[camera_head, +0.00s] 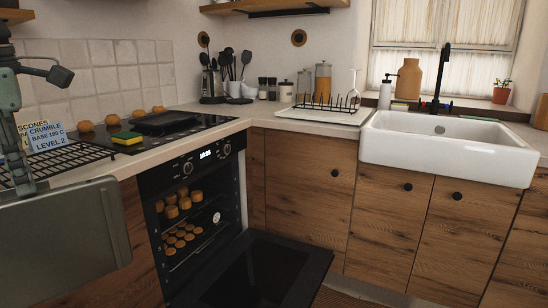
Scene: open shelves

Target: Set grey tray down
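The grey tray (70,242) hangs at the lower left of the head view, close to me, with its broad flat face towards me. Its left part is cut off by the picture edge. My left gripper (26,186) comes down from the left edge and meets the tray's upper edge, where it appears shut on it. The tray is held tilted up, in front of the left counter and left of the open oven. My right gripper is not in view.
The oven (190,215) stands open with buns on its racks, its door (265,275) lowered. A white sink (450,148) is at right.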

